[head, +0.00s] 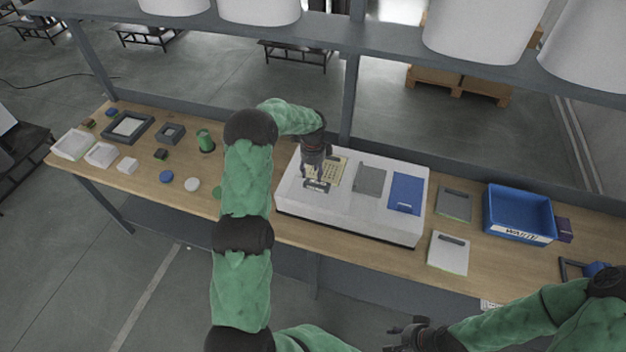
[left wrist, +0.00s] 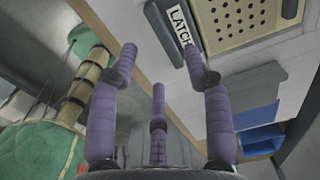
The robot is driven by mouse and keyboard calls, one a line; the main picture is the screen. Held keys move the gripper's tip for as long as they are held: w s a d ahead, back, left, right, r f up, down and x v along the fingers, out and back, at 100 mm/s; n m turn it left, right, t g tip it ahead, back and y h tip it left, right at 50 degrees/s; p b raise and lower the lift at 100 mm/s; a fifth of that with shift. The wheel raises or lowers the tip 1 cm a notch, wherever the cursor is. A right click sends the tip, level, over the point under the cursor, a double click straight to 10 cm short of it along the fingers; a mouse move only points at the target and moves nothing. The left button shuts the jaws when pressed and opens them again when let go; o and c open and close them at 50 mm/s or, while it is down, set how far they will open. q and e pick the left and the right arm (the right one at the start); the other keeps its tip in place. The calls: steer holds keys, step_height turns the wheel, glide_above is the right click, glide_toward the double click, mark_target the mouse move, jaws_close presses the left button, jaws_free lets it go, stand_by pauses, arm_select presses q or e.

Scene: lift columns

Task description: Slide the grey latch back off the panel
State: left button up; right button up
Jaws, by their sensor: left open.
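A white box (head: 345,215) on the bench carries a beige perforated panel (head: 338,168), which also shows in the left wrist view (left wrist: 245,22). A dark grey latch (left wrist: 161,32) lies at the panel's side, beside a white label reading LATCH (left wrist: 183,30). In the head view, my left gripper (head: 316,183) is over the box's left end and largely hides the latch. Its purple fingers (left wrist: 160,62) are spread and empty; one fingertip is close to the label, but contact is unclear. My right gripper (head: 392,338) is low in front of the bench, apart from the box.
Grey (head: 370,180) and blue (head: 405,191) panels sit right of the beige one. A blue bin (head: 520,213) and loose plates (head: 448,254) stand to the right. Trays and small parts lie left. A shelf post (head: 350,95) rises behind the box.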

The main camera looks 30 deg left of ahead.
arm_select(q)
step_height(320, 180, up, 5)
stand_by(0.3)
steer(key=shift+f, duration=0.1)
stand_by(0.6)
